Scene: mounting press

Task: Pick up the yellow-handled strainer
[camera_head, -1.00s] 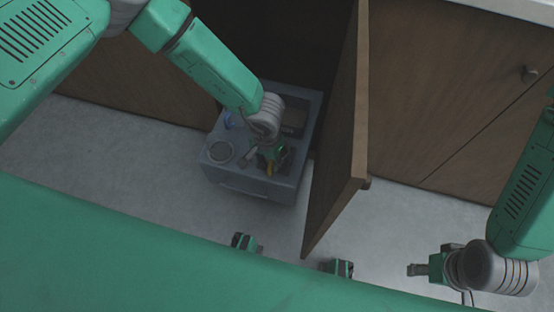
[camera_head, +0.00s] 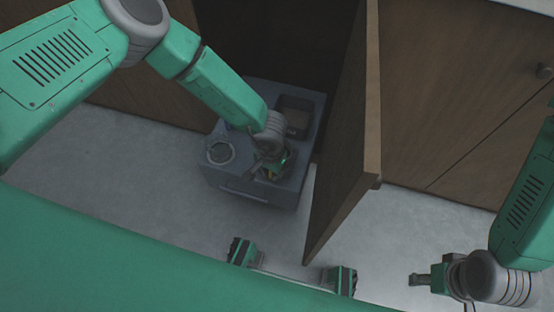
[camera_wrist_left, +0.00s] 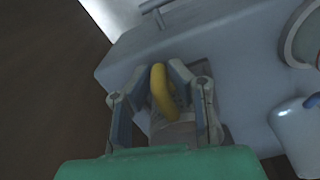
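The strainer's body is mostly hidden by the gripper.
A round item (camera_head: 219,152) sits in the bin's front left. A dark compartment (camera_head: 294,116) lies at its back right. A white item with blue (camera_wrist_left: 294,125) is beside my left gripper. The open cabinet door (camera_head: 345,150) stands close right of the bin.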

